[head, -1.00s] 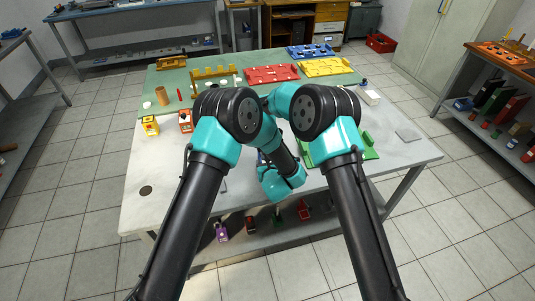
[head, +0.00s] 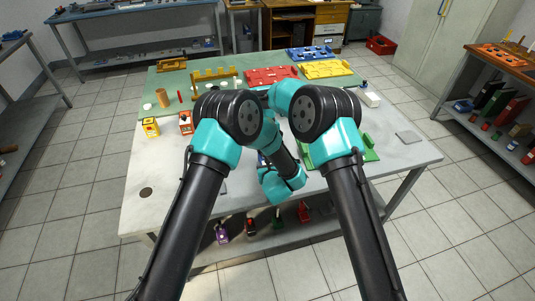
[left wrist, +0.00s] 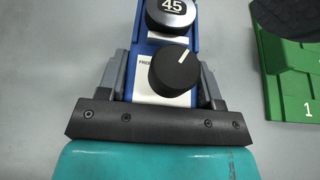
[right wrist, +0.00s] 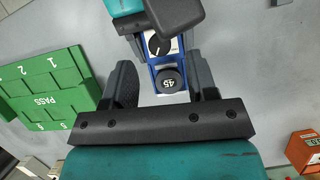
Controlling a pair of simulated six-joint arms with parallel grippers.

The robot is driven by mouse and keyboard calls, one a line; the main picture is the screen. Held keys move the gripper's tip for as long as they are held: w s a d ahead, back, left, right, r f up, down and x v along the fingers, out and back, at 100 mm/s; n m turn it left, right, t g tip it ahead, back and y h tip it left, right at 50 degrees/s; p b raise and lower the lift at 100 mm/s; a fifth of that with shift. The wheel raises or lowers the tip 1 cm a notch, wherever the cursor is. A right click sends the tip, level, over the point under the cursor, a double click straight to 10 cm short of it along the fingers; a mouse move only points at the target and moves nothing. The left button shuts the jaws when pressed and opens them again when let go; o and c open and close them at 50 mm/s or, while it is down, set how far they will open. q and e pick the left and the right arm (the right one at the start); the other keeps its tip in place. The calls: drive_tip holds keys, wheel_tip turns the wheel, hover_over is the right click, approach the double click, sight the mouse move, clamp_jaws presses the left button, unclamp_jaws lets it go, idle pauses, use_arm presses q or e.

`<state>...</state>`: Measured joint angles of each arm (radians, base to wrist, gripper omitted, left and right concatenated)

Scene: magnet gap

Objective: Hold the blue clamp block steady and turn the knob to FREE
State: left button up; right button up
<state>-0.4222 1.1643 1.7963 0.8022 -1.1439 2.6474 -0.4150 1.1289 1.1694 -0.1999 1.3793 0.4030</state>
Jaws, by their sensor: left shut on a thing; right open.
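The blue clamp block (left wrist: 195,43) is between the fingers of my left gripper (left wrist: 165,78), which is shut on it. On its top are a black knob (left wrist: 174,72) and a round black "45" display (left wrist: 170,12). The knob's white pointer line slants to the upper right, away from the FREE label on its upper left. In the right wrist view, my right gripper (right wrist: 163,72) is open, with its fingers apart either side of the block's "45" end (right wrist: 170,80). My left gripper shows at the top there. In the head view my arms hide both grippers and most of the block.
A green PASS tray (right wrist: 45,92) with numbered places lies beside the block. An orange-red device (right wrist: 303,148) is at lower right in the right wrist view. Fixtures, including a red one (head: 272,76), stand on the table's far side.

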drive_tip(key=v, duration=0.8)
drive_tip(key=shift+r, duration=0.15)
drive_tip(key=shift+d+m+y, duration=0.35)
drive_tip(key=shift+d+m, duration=0.05)
drive_tip(key=shift+m, duration=0.5)
drive_tip(key=shift+d+m+y, duration=0.35)
drive_tip(key=shift+d+m, duration=0.05)
drive_tip(key=shift+m, duration=0.5)
drive_tip(key=x, duration=1.2)
drive_tip(key=shift+c, duration=0.3)
drive_tip(key=c, duration=0.9)
drive_tip(key=shift+a+n+h, duration=0.1)
drive_tip(key=shift+n+h, duration=0.8)
drive_tip(key=shift+n, duration=1.4)
